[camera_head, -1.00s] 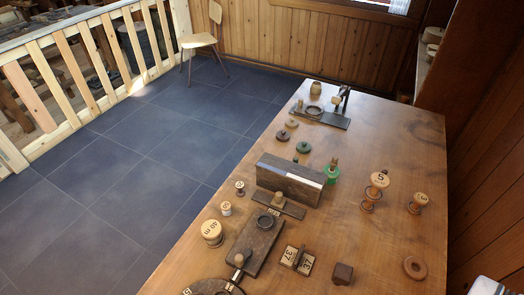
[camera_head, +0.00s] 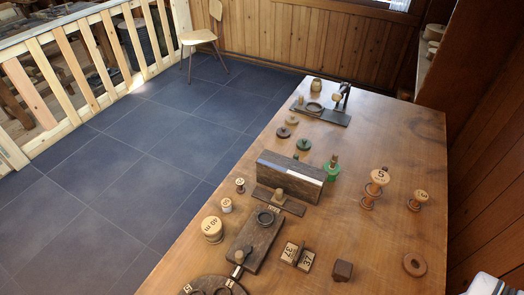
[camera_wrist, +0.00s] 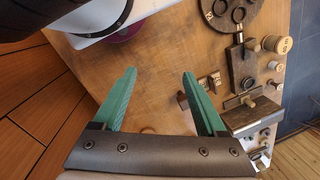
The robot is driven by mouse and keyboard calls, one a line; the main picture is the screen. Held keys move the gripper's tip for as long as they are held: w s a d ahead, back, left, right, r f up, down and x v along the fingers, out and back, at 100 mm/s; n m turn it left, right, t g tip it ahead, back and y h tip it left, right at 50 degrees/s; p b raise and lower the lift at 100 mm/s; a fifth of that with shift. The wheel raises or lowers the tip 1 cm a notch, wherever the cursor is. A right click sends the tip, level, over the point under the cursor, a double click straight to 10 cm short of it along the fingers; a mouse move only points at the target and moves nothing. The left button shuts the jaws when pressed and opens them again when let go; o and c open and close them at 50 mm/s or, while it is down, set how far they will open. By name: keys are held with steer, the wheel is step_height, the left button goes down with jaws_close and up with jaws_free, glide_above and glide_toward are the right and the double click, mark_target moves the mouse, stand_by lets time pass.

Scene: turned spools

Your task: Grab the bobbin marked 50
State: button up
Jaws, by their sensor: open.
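Several turned bobbins stand on the wooden table. At the left edge in the head view are a wide pale bobbin (camera_head: 212,229) marked in metres, a small pale one (camera_head: 226,205) and a smaller one with a darker base (camera_head: 240,185). The small labels are too fine to read surely; the small pale one's may read 50. At the right stand bobbins marked 5 (camera_head: 378,180) and apparently 3 (camera_head: 419,199). In the wrist view, my gripper (camera_wrist: 158,75) has its teal fingers apart and empty above bare table; the wide pale bobbin (camera_wrist: 277,44) and small ones lie to its right.
The table's centre right is mostly clear.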

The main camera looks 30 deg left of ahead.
steer(key=w+a+m+g+y, duration=0.2)
steer(key=a+y, duration=0.3)
steer(key=a, duration=0.5)
steer(key=w+a+m+g+y, duration=0.1)
steer(key=w+a+m+y, duration=0.3)
steer(key=a, duration=0.6)
steer(key=w+a+f+m+t, duration=0.2)
steer(key=w+f+m, duration=0.1)
steer(key=w+f, duration=0.1)
steer(key=w+a+f+m+t+y, duration=0.1)
steer(key=w+a+f+m+t, duration=0.1)
steer(key=f, duration=0.4)
steer(key=w+a+f+m+t, duration=0.2)
steer(key=w+f+m+t, duration=0.2)
steer(key=w+f+m, duration=0.1)
steer(key=shift+w+a+m+y, duration=0.15)
steer(key=shift+w+m+y, duration=0.15)
steer(key=shift+w+m, duration=0.1)
glide_toward(227, 203)
steer(key=x, duration=0.4)
steer(key=shift+w+a, duration=0.1)
steer(key=shift+a, duration=0.2)
steer(key=shift+t, duration=0.3)
steer(key=x, duration=0.6)
steer(key=shift+f, duration=0.1)
steer(key=shift+d, duration=0.1)
jaws_close()
